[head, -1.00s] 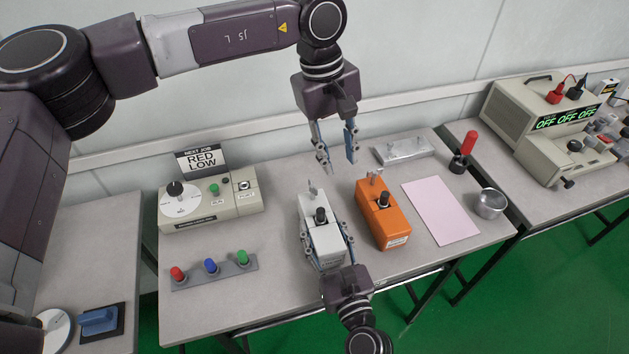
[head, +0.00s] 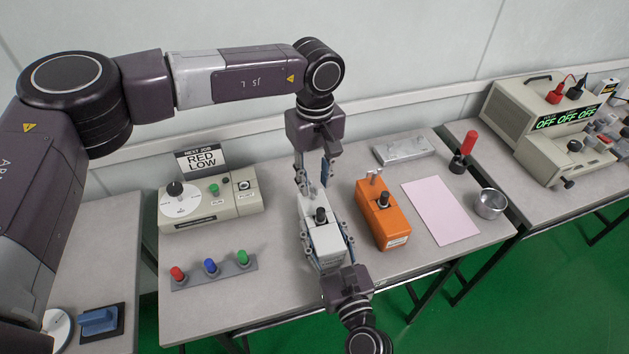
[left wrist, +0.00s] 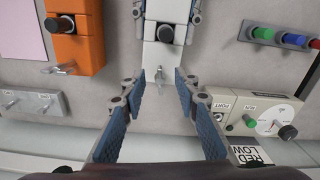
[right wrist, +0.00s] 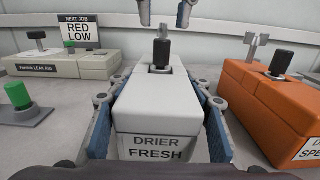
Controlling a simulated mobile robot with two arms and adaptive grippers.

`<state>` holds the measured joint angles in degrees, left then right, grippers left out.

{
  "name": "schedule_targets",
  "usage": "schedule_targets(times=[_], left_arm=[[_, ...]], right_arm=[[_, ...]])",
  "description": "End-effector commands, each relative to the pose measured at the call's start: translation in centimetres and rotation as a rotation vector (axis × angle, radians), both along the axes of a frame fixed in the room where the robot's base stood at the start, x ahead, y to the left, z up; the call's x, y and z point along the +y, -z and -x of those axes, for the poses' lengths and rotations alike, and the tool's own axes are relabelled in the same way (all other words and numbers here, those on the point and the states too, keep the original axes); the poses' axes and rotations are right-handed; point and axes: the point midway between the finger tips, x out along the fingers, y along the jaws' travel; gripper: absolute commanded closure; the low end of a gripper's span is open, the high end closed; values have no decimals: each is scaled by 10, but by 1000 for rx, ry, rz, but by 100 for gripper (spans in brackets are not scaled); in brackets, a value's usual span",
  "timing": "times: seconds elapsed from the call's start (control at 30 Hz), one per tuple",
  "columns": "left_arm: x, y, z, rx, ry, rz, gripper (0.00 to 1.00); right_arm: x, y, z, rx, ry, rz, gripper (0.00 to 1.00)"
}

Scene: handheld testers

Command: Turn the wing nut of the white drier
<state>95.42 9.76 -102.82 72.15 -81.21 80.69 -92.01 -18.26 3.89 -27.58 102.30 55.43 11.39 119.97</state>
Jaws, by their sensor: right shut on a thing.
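The white drier (head: 322,234) stands on the table, labelled "DRIER FRESH" in the right wrist view (right wrist: 155,105). It has a black knob (head: 321,215) on top. Its metal wing nut (left wrist: 155,70) is at the far end, between and slightly beyond my left fingertips in the left wrist view. My left gripper (head: 312,184) is open, pointing down around that end, its fingers apart on either side (left wrist: 160,80). My right gripper (head: 325,245) is shut on the drier's body from the near side, with one blue-padded finger along each flank (right wrist: 158,110).
An orange unit (head: 379,225) with its own wing nut stands close to the right. A control box (head: 215,212) with a dial is at left, near a row of coloured knobs (head: 225,275). A pink sheet (head: 440,210) and metal cup (head: 490,204) lie further right.

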Motion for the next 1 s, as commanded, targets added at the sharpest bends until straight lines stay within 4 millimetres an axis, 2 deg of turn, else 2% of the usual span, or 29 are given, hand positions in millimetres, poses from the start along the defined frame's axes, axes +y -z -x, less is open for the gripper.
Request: schedule_targets(times=[0.13, 0.4, 0.67, 1.0], left_arm=[[0, 9, 1, 2, 0, -1, 71], [0, 10, 0, 0, 0, -1, 71], [0, 10, 0, 0, 0, -1, 99], [0, 10, 0, 1, -14, 0, 100]], right_arm=[[0, -1, 0, -1, 0, 0, 77], [0, -1, 0, -1, 0, 0, 77], [0, 0, 0, -1, 0, -1, 77], [0, 0, 0, -1, 1, -1, 77]])
